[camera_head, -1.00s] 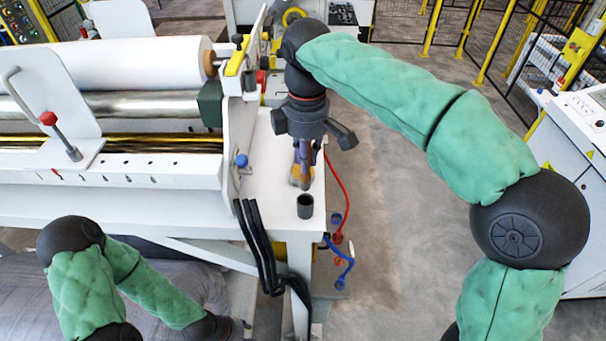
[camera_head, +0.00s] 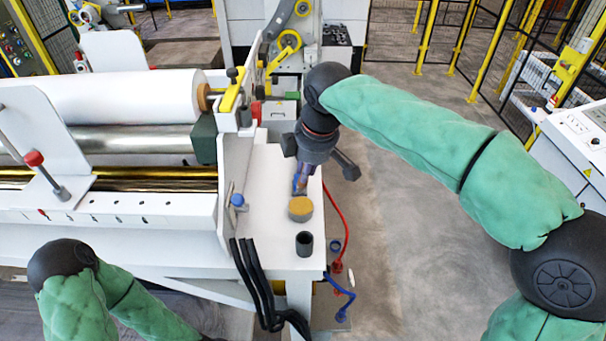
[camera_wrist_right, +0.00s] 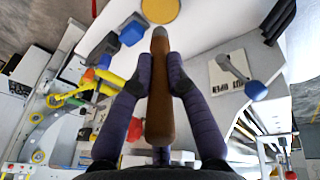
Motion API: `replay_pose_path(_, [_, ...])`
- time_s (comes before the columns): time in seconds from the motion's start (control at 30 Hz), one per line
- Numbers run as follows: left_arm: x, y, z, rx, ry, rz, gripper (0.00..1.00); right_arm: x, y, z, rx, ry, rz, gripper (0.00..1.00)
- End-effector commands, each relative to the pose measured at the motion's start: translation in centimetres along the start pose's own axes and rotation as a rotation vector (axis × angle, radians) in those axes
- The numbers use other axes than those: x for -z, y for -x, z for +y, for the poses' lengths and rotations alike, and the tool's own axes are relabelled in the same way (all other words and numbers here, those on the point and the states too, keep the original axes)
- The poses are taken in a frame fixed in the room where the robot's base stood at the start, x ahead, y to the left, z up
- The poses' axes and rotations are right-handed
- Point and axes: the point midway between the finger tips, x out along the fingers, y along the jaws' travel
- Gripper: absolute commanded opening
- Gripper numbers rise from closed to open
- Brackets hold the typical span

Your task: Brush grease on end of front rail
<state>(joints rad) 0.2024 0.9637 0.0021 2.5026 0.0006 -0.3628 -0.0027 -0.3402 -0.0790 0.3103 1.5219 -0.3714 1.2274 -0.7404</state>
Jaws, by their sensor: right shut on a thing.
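My right gripper (camera_head: 300,188) has purple fingers shut on a brush, whose brown handle (camera_wrist_right: 158,95) shows between them in the right wrist view. The bristles are not clear in either view. The gripper is just behind and above a round pot with a tan-yellow top (camera_head: 300,209), likely the grease; this top also shows at the upper edge of the wrist view (camera_wrist_right: 160,10). The front rail seems to be the brass-coloured bar (camera_head: 140,173) along the white machine, its right end near the side plate. My left gripper is out of view; only its arm shows.
A dark open cup (camera_head: 304,243) stands on the white table (camera_head: 270,180) in front of the pot. The machine's side plate (camera_head: 232,190) with a blue knob rises to the left. A white roll (camera_head: 130,97) lies behind the rail. Black cables hang off the front edge.

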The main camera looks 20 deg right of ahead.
Motion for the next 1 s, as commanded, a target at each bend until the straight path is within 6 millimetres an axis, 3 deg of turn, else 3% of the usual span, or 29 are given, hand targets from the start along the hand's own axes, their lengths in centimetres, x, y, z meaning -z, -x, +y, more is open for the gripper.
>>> replay_pose_path(0.27, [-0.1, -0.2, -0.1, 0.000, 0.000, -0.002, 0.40, -0.2, -0.4, 0.5, -0.045, 0.002, 0.033, 0.00])
replay_pose_path(0.8, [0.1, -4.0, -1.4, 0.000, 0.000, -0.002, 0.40, -1.1, -4.9, -0.6, -0.043, 0.002, 0.032, 0.00])
replay_pose_path(1.0, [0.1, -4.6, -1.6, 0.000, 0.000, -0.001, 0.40, -1.2, -5.7, -0.7, -0.043, 0.002, 0.032, 0.00])
